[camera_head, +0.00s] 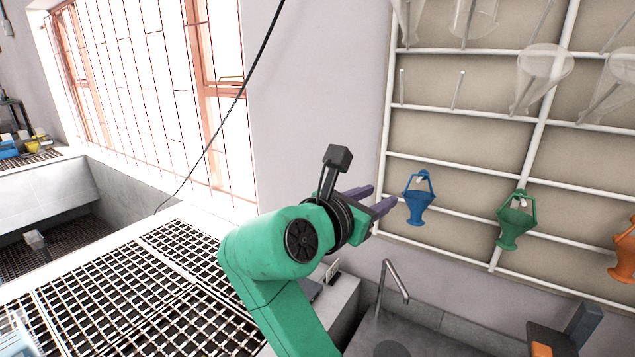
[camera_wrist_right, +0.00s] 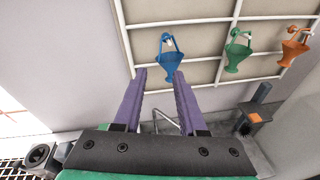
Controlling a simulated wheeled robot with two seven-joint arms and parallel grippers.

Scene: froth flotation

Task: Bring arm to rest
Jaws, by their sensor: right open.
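My right arm (camera_head: 275,250) is green and reaches up from the bottom of the head view. Its gripper (camera_head: 378,198) has purple fingers that point right toward the wall rack. In the right wrist view the two fingers of the right gripper (camera_wrist_right: 158,78) stand apart with nothing between them. A blue basket-like holder (camera_head: 419,203) hangs on the rack just beyond the fingertips. It also shows in the wrist view (camera_wrist_right: 171,72), apart from the fingers. My left gripper is not in view.
The wall rack (camera_head: 452,112) also holds a green holder (camera_head: 516,222), an orange holder (camera_head: 624,252) and clear funnels (camera_head: 543,66) above. A sink with a tap (camera_head: 394,278) lies below the rack. Black grating (camera_head: 140,290) covers the bench at the left. A dark cable hangs by the window.

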